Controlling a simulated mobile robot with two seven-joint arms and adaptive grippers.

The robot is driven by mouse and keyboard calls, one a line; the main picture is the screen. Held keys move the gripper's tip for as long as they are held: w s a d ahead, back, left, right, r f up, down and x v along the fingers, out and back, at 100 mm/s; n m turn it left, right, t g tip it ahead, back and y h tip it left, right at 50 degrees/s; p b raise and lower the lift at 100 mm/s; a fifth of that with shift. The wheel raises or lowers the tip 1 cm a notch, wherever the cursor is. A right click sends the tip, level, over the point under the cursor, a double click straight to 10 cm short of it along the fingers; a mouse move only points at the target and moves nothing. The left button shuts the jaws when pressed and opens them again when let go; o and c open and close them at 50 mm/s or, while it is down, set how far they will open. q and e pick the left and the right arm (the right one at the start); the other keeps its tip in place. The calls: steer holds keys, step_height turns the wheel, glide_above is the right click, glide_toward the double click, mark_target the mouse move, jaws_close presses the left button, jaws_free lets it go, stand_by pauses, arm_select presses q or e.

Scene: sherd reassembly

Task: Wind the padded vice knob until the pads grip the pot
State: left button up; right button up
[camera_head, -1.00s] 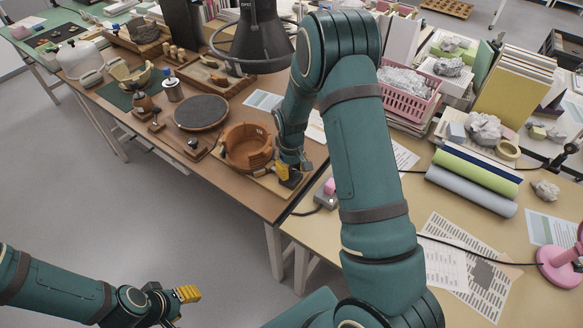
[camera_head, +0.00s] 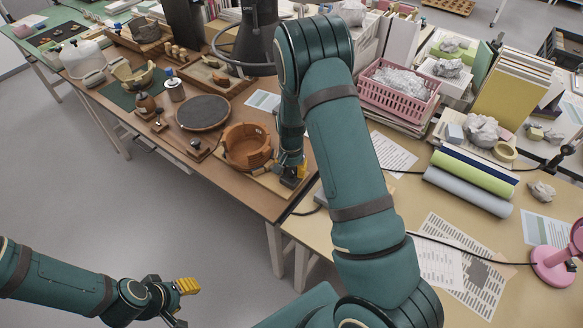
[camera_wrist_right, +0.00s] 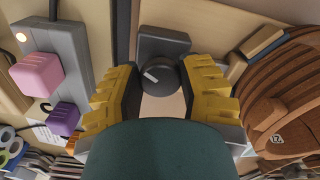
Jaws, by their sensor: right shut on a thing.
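The pot (camera_head: 240,146) is an orange-brown round vessel with an uneven rim, on a wooden board at the table's right end. Its ridged side shows at the right of the right wrist view (camera_wrist_right: 292,95). The vice knob (camera_wrist_right: 161,76) is dark and round with a pale mark, in front of a dark grey block (camera_wrist_right: 163,43). My right gripper (camera_head: 294,172) has its yellow-backed fingers on either side of the knob, shut on it. Whether the pads touch the pot cannot be told. My left gripper (camera_head: 184,303) is open and empty, low at the left, above the floor.
A grey power strip (camera_wrist_right: 58,55) with pink and purple plugs lies beside the knob. A dark round turntable (camera_head: 204,112) stands left of the pot. A pink basket (camera_head: 400,95) and rolled mats (camera_head: 470,180) occupy the right table.

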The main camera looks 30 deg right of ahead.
mark_target(291, 170)
steer(key=shift+m+p, duration=0.5)
steer(key=shift+m, duration=1.2)
steer(key=shift+f, duration=0.1)
steer(key=o, duration=1.2)
steer(key=shift+w+r, duration=0.1)
steer(key=shift+r, duration=0.5)
step_height(291, 170, up, 11)
